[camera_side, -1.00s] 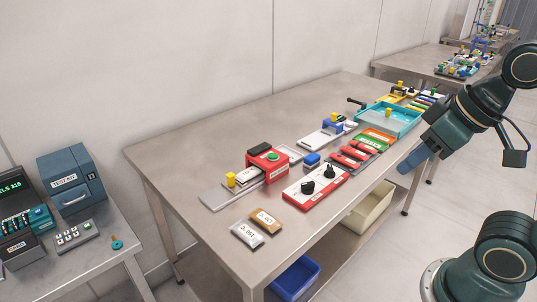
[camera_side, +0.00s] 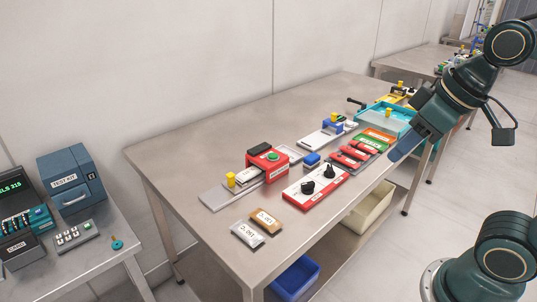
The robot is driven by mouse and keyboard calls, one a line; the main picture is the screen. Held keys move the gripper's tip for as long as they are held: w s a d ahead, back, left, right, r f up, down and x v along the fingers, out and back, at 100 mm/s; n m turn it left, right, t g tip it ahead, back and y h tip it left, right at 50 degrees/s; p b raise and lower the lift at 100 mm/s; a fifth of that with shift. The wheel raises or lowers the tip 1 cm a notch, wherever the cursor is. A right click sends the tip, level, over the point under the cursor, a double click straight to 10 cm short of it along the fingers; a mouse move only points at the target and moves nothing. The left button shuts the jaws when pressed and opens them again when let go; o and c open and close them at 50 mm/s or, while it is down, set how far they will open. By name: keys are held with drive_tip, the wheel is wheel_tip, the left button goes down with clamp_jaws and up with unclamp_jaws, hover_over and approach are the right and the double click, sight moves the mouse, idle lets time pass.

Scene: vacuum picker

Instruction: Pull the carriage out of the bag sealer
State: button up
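The bag sealer appears to be the red machine (camera_side: 281,168) with a green button and a black top block, on the table's middle. A grey carriage plate with a yellow knob (camera_side: 231,180) sits on a flat grey track (camera_side: 212,198) at the sealer's left side. A small white piece (camera_side: 248,174) lies between the knob and the red housing, partly hidden under it. My gripper (camera_side: 396,155) points down and left at the table's right front edge, well to the right of the sealer and apart from it. Its fingers are too small and dark to tell open from shut.
A red-and-white panel with black knobs (camera_side: 316,188) stands in front of the sealer. Two pouches (camera_side: 247,234) lie near the front edge. The table's back left is clear.

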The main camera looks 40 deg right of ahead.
drive_tip(key=w+a+r+n+g, duration=0.1)
drive_tip(key=w+r+n, duration=0.3)
drive_tip(key=w, duration=0.7)
drive_tip(key=n+g, duration=0.4)
drive_tip(key=n, duration=0.9)
hover_over(231, 176)
wheel_tip(231, 176, down, 15)
drive_tip(key=shift+f, duration=0.15)
wheel_tip(231, 176, down, 14)
drive_tip(key=shift+r, duration=0.25)
clamp_jaws()
